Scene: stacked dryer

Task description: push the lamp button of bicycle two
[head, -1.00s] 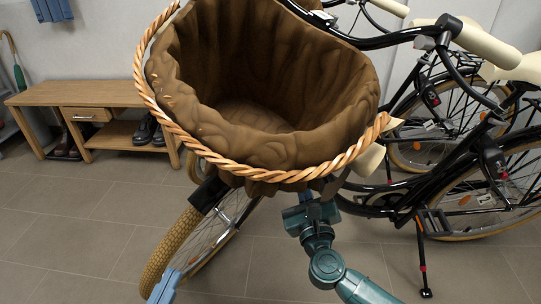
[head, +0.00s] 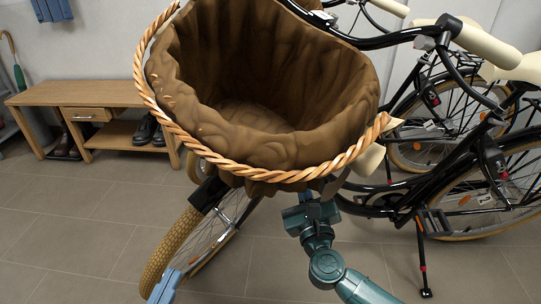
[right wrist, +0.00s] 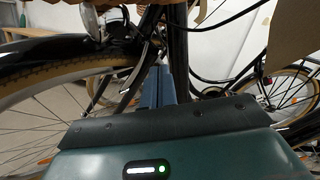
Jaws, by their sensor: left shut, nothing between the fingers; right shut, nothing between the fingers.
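The near bicycle has a wicker basket (head: 262,170) with a brown lining that fills the top of the head view. Its front wheel (head: 168,252) shows below. The basket hides the lamp in the head view. In the right wrist view a round silver lamp (right wrist: 102,18) sits above the black front fender, at upper left. I cannot make out its button. My right gripper's blue fingers (right wrist: 156,88) are shut and empty, pointing at the frame tubes, right of and below the lamp. In the head view that gripper is under the basket, fingertips hidden. My left gripper (head: 166,286) is shut and empty near the front wheel.
More black bicycles (head: 455,135) stand at the right, with a kickstand (head: 424,265) on the floor. A wooden bench (head: 100,95) with shoes stands at the back left. The tiled floor (head: 80,220) at left is clear.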

